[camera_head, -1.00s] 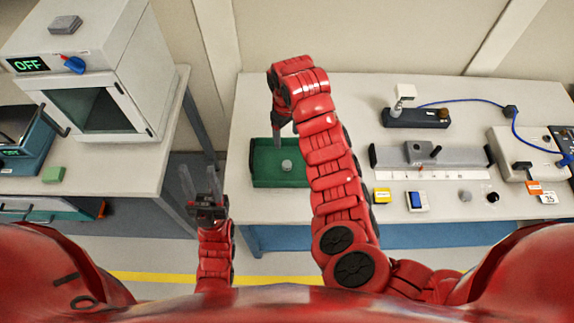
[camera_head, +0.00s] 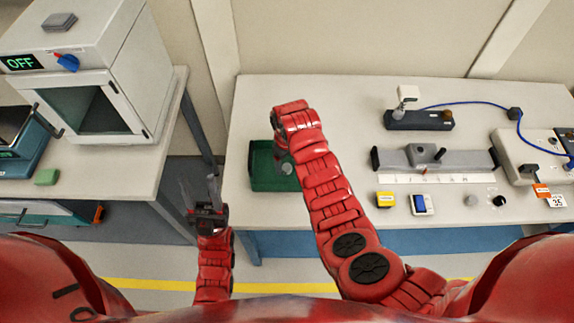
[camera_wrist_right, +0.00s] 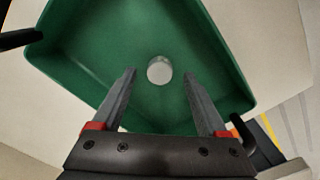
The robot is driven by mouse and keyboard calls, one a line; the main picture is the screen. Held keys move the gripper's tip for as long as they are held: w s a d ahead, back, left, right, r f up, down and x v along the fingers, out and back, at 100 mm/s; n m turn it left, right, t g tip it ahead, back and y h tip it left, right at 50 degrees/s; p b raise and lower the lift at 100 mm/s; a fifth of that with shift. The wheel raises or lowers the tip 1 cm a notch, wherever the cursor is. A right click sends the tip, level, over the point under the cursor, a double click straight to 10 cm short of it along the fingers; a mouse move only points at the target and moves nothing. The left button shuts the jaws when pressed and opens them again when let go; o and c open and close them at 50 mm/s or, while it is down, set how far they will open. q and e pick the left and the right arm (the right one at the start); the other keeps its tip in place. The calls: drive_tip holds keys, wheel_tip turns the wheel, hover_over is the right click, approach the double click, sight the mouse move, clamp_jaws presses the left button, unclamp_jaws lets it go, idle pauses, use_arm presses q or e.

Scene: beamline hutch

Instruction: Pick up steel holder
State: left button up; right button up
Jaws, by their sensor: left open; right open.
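A small round steel holder (camera_head: 286,168) stands in the green tray (camera_head: 262,181) at the left of the long bench. In the right wrist view the holder (camera_wrist_right: 160,70) is a pale disc on the tray floor (camera_wrist_right: 85,75). My right gripper (camera_wrist_right: 160,75) is open above the tray. Its fingertips lie on either side of the holder in that view, and I cannot tell the height gap. In the head view its arm partly hides the tray. My left gripper (camera_head: 198,180) is open and empty, in front of the gap between the benches.
A white oven-like box (camera_head: 105,105) and a green block (camera_head: 46,177) stand on the left bench. Right of my right arm are a grey rail device (camera_head: 430,158), a yellow item (camera_head: 385,199), a blue-screened device (camera_head: 421,204) and a grey knob-like piece (camera_head: 471,200).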

drive_tip(key=shift+f, duration=0.7)
clamp_jaws()
